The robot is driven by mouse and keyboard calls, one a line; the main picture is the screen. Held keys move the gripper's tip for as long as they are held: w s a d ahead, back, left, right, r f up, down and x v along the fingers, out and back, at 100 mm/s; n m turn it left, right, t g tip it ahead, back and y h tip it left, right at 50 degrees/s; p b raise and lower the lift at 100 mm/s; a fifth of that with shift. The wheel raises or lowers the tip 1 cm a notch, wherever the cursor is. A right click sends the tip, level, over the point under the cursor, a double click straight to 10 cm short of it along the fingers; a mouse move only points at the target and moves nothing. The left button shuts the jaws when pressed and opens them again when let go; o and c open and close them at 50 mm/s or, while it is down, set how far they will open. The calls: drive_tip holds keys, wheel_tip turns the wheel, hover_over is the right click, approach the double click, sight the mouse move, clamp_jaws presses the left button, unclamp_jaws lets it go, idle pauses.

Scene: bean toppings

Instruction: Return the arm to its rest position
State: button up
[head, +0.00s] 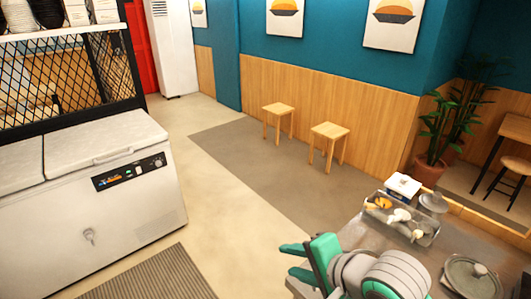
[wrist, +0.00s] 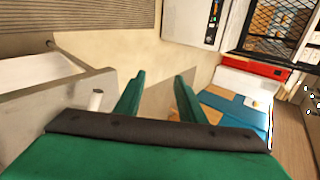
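My gripper (head: 292,262) is at the lower middle of the head view, beside the counter's left end, with its green fingers pointing left. The wrist view shows both green fingers (wrist: 158,98) spread apart, with only floor and far room between them. The gripper is open and empty. My grey and green wrist and forearm lie over the counter's front part and hide some of it.
A white chest freezer (head: 90,210) stands left. Two wooden stools (head: 329,131) stand by the far wall. The floor between is clear.

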drive_tip(key=w+a+r+t+y, duration=0.3)
drive_tip(key=w+a+r+t, duration=0.2)
drive_tip(key=w+a+t, duration=0.35)
drive_tip(key=s+f+m+t+h, duration=0.1)
drive_tip(key=s+f+h, duration=0.4)
drive_tip(key=s+f, duration=0.45)
drive_tip(key=s+f+h, duration=0.4)
drive_tip(key=s+f, duration=0.2)
drive_tip(key=f, duration=0.6)
drive_tip(key=s+d+f+n+g, duration=0.1)
drive_tip(key=s+f+n, duration=0.2)
drive_tip(key=s+n, duration=0.3)
drive_tip(key=s+d+f+n+g, duration=0.1)
drive_tip(key=s+f+n, duration=0.2)
drive_tip(key=s, duration=1.3)
drive_tip(key=shift+n, duration=1.5)
